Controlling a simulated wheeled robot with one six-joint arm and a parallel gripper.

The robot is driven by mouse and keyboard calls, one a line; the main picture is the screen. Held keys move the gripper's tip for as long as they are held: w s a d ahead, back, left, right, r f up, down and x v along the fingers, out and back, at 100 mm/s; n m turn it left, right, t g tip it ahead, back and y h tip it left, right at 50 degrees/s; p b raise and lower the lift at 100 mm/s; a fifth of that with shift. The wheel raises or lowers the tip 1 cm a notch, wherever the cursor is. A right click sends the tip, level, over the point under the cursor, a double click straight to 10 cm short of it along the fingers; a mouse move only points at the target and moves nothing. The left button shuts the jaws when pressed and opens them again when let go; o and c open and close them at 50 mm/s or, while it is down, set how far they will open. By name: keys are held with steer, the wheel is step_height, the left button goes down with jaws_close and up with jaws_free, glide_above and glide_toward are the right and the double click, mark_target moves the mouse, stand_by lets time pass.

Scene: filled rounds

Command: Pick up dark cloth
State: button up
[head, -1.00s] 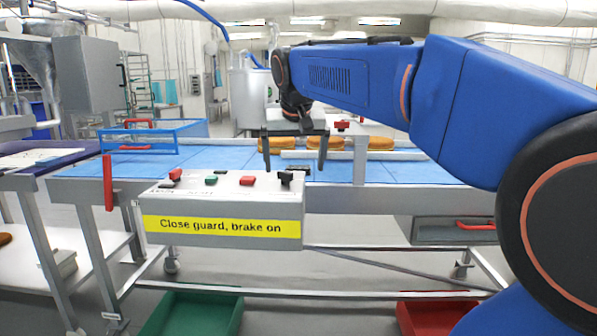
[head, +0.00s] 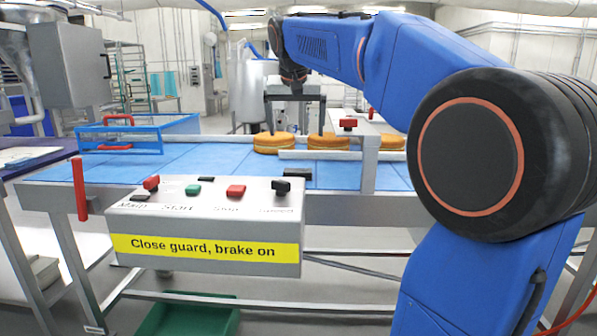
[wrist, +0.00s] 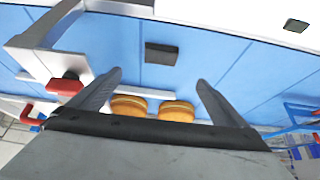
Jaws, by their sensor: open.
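The dark cloth appears as a small flat dark rectangle (head: 298,174) on the blue belt (head: 215,158), just behind the control box. In the wrist view the cloth (wrist: 161,53) lies flat on the belt, ahead of the fingertips and roughly centred between them. My gripper (head: 294,130) is open and empty above the belt. In the wrist view both fingers of my gripper (wrist: 159,78) are spread wide, apart from the cloth.
Orange rounds (head: 273,142) stand behind a pale rail (head: 327,155). A grey post with a red knob (head: 348,123) stands right of the cloth. The control box (head: 205,222) with knobs is in front. A blue frame (head: 137,133) sits on the belt's left.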

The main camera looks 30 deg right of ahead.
mark_target(298, 170)
steer(key=x, duration=1.7)
steer(key=shift+w+f, duration=0.15)
steer(key=shift+f, duration=0.05)
steer(key=c, duration=1.3)
steer(key=shift+o, duration=0.2)
steer(key=shift+r, duration=0.1)
step_height(298, 170, up, 10)
steer(key=o, duration=0.4)
steer(key=shift+c, duration=0.8)
